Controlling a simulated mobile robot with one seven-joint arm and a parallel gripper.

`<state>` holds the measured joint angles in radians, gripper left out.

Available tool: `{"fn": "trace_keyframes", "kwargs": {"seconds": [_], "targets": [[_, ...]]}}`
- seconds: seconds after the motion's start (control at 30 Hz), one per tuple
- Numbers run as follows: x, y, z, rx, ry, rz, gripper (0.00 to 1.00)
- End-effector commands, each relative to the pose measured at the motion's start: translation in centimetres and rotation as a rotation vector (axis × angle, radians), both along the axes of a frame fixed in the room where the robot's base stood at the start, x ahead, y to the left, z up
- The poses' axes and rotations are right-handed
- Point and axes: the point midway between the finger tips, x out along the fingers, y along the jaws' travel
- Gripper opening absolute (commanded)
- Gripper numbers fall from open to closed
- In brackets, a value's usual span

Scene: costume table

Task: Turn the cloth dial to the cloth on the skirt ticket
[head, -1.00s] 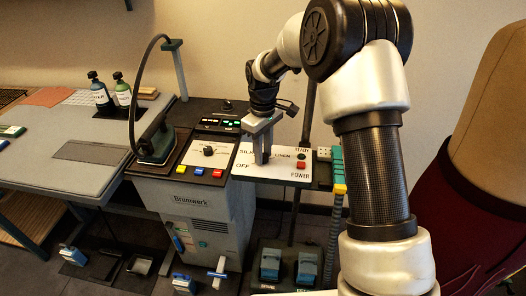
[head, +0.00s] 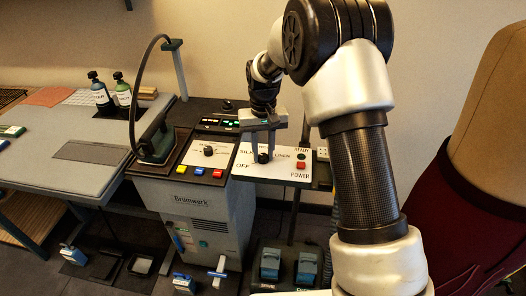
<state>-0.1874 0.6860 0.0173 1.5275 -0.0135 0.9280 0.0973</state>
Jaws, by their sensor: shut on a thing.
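The cloth dial (head: 264,157) is a dark knob on a white panel (head: 240,172). Labels SILK, LINEN and OFF can be read around it; a label behind my gripper is mostly hidden. My gripper (head: 263,152) points down over the panel and is shut on the dial, one finger on each side. I cannot make out which label the dial's mark points to. I cannot make out a skirt ticket. A dark red skirt (head: 475,225) hangs on the dress form at the right.
A red POWER button (head: 300,165) and a dark READY lamp (head: 301,154) sit just right of the dial. A panel with another knob (head: 208,151) and coloured buttons is to its left. An iron (head: 156,140) stands farther left.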

Motion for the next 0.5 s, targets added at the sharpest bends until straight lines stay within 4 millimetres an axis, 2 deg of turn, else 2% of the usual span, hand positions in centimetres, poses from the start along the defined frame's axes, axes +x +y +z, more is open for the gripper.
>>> {"fn": "trace_keyframes", "kwargs": {"seconds": [0.5], "targets": [[-0.05, -0.02, -0.02, -0.001, 0.002, -0.044, 0.03]]}}
